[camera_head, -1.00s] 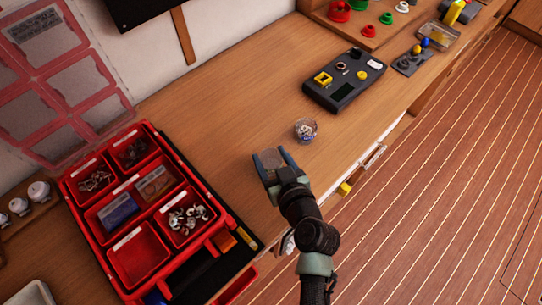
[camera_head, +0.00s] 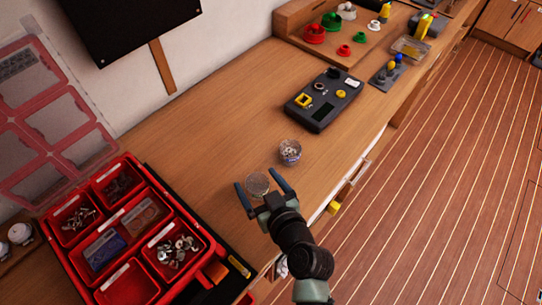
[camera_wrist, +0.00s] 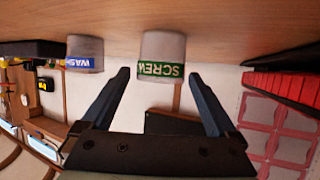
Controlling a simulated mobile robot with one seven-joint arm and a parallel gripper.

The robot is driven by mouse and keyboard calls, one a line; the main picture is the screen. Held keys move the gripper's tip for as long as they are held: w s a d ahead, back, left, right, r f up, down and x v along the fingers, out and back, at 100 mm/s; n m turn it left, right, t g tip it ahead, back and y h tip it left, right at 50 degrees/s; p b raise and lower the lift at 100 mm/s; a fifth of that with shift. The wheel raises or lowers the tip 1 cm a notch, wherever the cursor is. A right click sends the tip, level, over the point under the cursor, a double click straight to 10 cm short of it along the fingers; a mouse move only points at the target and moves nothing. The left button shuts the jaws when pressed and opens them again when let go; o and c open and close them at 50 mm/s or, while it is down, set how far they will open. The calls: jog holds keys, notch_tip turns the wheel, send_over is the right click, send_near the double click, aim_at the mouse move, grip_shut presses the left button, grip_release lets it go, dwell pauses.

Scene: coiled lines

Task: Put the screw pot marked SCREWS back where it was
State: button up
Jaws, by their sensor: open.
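The screw pot (camera_head: 258,184) is a small clear round pot standing on the wooden worktop. In the wrist view, which is upside down, the screw pot (camera_wrist: 163,48) has a green band reading "SCREW", the rest turned out of sight. My gripper (camera_head: 258,184) is open, its two fingers spread on either side of the pot in the head view. In the wrist view my gripper (camera_wrist: 158,75) shows gaps between both fingers and the pot. A second pot (camera_head: 290,152) with a blue "WAS" band (camera_wrist: 82,64) stands just behind and to the right.
A red compartment case (camera_head: 190,195) with its lid raised lies at left, holding hardware in several bins. A dark device (camera_head: 322,100) lies further back on the worktop (camera_head: 220,130). The worktop's front edge and an open-looking drawer handle (camera_head: 360,172) are to the right.

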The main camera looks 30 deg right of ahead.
jog(key=b+v, duration=0.2)
jog(key=v, duration=0.9)
jog(key=shift+s+a+r, duration=0.1)
jog(key=shift+s, duration=0.1)
jog(key=shift+w, duration=0.1)
jog(key=w+a+r+n+t, duration=0.1)
jog(key=w+r+t, duration=0.1)
jog(key=w+r, duration=0.45)
jog(key=w+a+r+n+t, duration=0.1)
jog(key=w+r, duration=0.3)
jog(key=r, duration=0.5)
notch_tip(320, 180, up, 14)
jog(key=t, duration=0.4)
send_over(252, 198)
jog(key=w+a, duration=0.4)
jog(key=s+a+r+t, duration=0.2)
jog(key=r, duration=0.6)
jog(key=s+a+r+m+t, duration=0.1)
jog(key=s+a+r+t, duration=0.1)
jog(key=r, duration=0.7)
jog(key=s+a+r+t, duration=0.2)
jog(key=s+a+r, duration=0.2)
jog(key=r, duration=0.4)
jog(key=shift+r+t, duration=0.35)
jog(key=shift+t, duration=0.05)
